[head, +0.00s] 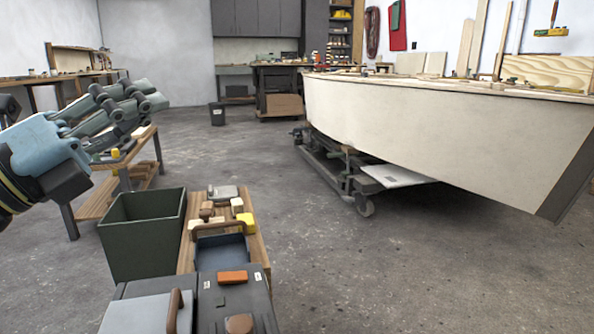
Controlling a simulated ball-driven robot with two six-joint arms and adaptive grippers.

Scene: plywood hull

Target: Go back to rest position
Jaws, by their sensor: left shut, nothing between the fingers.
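My left gripper (145,98) comes in from the left in the head view, raised in the air with its fingers pointing right and away. It is shut and holds nothing. It appears in front of a low wooden bench (150,168), apart from anything it could grasp. My right gripper is not in the view.
A plywood hull (430,130) stands on a wheeled trolley (350,175) at the right. A dark green bin (143,235) and a wooden board (256,240) with small blocks, beside grey cases (235,290), are in front. Concrete floor (370,270) between is clear.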

